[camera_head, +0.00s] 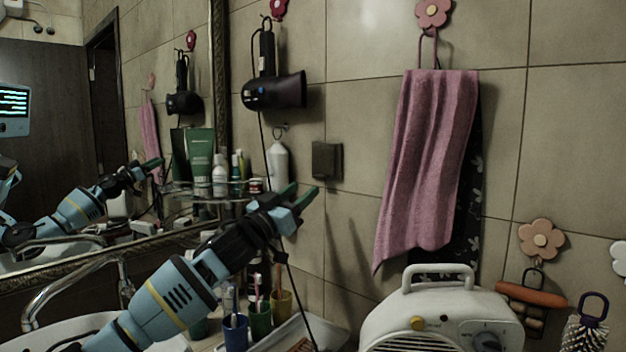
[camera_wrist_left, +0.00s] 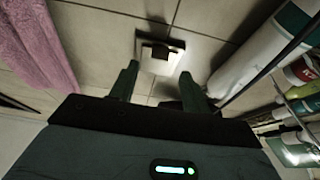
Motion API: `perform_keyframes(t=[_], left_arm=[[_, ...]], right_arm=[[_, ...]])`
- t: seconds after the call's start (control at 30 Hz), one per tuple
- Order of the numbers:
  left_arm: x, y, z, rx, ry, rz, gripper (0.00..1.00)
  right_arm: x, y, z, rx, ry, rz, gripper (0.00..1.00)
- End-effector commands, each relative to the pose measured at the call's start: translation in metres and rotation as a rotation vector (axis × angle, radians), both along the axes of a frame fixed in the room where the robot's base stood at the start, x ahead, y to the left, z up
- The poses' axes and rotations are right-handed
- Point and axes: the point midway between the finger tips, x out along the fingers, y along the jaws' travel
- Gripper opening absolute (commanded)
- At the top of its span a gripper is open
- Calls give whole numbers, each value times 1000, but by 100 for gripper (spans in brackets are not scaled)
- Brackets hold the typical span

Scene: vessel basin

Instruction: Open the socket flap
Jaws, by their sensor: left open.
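The wall socket with its dark square flap (camera_head: 326,161) is on the tiled wall, between the hanging hair dryer and the pink towel. In the head view the flap covers the socket front and looks shut. In the left wrist view the socket (camera_wrist_left: 160,54) shows as a pale plate with a dark part, just beyond the fingertips. My left gripper (camera_head: 301,193) is open and empty, below and a little left of the flap in the head view. In the wrist view its two green fingers (camera_wrist_left: 157,80) stand apart, with a visible gap to the socket. My right gripper is not in view.
A glass shelf with bottles (camera_head: 200,160) and a hanging white bottle (camera_head: 277,165) are left of the socket. A hair dryer (camera_head: 272,92) hangs above with its cord. A pink towel (camera_head: 430,160) hangs right, above a white heater (camera_head: 440,318). Cups (camera_head: 236,335) stand below my arm.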

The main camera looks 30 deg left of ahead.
Motion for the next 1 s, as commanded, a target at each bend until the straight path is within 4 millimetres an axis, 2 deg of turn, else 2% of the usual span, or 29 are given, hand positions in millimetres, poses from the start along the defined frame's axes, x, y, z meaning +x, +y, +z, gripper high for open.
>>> perform_keyframes(t=[0.03, 0.4, 0.87, 0.9, 1.0], left_arm=[[6, -1, 9, -1, -6, 0, 47], [44, -7, 21, -1, -3, 0, 47], [52, -8, 23, 2, -1, -1, 47], [52, -8, 23, 2, -1, -1, 46], [52, -8, 23, 1, -1, -1, 33]], right_arm=[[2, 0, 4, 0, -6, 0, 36], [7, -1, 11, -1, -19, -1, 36], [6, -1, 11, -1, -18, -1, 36], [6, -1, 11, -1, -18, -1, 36], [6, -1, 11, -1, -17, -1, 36]])
